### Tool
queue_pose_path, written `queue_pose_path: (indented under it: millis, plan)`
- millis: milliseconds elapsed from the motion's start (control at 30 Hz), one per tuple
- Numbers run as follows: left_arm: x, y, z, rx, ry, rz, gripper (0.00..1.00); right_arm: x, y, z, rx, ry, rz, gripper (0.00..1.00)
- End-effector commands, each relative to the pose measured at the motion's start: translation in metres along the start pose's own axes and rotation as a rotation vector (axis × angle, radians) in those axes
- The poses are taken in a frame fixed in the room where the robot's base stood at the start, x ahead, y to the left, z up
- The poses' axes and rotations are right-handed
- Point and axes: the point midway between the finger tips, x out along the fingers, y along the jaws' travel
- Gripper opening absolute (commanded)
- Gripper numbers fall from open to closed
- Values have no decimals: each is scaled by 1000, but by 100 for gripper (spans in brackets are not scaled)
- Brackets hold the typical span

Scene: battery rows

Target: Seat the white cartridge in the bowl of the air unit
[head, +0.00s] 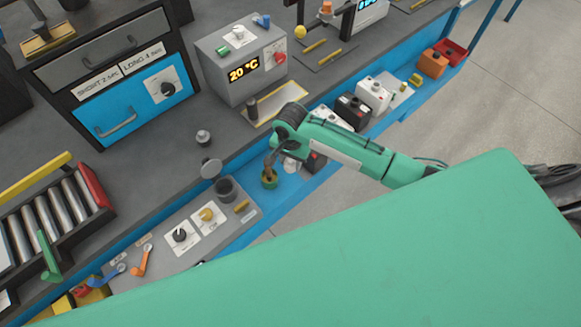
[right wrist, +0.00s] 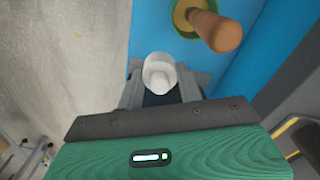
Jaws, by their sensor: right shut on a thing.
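The white cartridge (right wrist: 158,72) is between the fingers of my right gripper (right wrist: 160,92) in the right wrist view, its rounded end showing. In the head view my right gripper (head: 291,160) hangs over the blue front strip of the bench, partly hidden by my own arm. A dark open cup (head: 226,188), which looks like the bowl of the air unit, stands to its left on a grey panel. A round grey disc (head: 211,168) is beside the cup. The cup is not in the right wrist view. My left gripper is not in view.
A brown-handled tool in a green dish (head: 269,178) stands between my right gripper and the cup; its handle (right wrist: 215,30) is close in the right wrist view. White and black boxes (head: 373,94) line the strip to the right.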

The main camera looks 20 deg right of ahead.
Motion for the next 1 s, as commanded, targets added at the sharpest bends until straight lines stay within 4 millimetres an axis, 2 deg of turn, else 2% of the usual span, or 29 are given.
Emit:
queue_pose_path:
  millis: [433,867,900,1000]
  plan:
    - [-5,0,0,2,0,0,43,51,0,0,1,0,1,15]
    - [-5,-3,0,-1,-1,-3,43,59,0,0,0,0,0,15]
    - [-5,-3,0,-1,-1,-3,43,59,0,0,0,0,0,42]
    - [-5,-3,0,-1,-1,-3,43,59,0,0,0,0,0,58]
